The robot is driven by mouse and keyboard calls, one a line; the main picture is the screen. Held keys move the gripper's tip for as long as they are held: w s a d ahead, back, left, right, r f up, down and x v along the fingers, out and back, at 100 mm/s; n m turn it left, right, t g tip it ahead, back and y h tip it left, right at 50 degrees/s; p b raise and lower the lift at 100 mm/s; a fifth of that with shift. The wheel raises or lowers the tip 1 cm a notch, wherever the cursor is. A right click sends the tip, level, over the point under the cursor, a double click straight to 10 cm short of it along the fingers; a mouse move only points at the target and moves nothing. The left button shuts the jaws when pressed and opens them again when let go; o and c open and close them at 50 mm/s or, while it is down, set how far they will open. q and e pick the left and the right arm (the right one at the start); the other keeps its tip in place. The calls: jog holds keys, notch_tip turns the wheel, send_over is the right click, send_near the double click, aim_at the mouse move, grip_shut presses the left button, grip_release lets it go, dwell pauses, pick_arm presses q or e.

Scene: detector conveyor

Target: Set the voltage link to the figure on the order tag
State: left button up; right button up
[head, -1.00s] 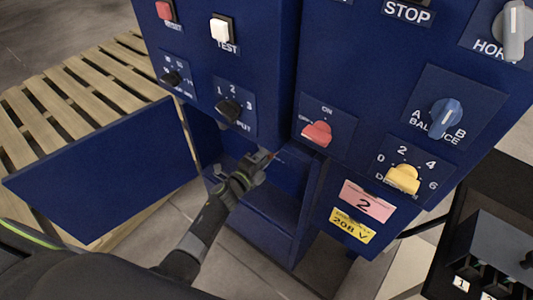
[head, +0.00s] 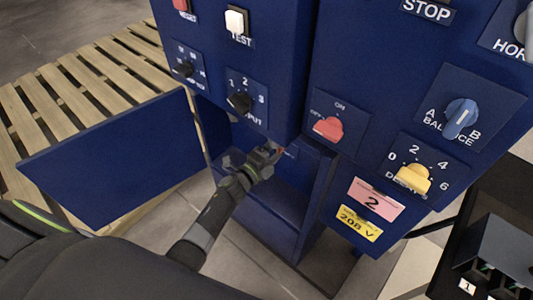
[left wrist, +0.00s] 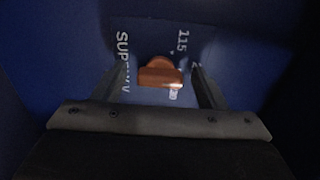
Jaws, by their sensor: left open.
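The yellow order tag (head: 359,224) on the right-hand cabinet reads 208 V. The voltage link is an orange-red knob (left wrist: 160,72) on a dark blue plate (left wrist: 205,38) inside the recess behind the open door. The plate shows 115 and SUPPLY V, turned sideways; other figures are partly hidden or unclear. A small white mark (left wrist: 175,93) shows at the knob's lower right. My left gripper (head: 275,155) reaches into the recess. In the left wrist view its open fingers (left wrist: 162,82) stand on either side of the knob, with gaps. My right gripper is out of view.
The open blue door (head: 110,155) stands left of my left arm. The cabinet overhang with the black input selector (head: 240,102) is above it. A red switch (head: 328,128), a yellow knob (head: 413,178) and a blue knob (head: 461,118) are on the right. A pink tag (head: 377,200) reads 2.

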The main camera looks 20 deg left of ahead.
pick_arm(q)
jog(key=v, duration=1.7)
jog(key=shift+s, duration=0.15)
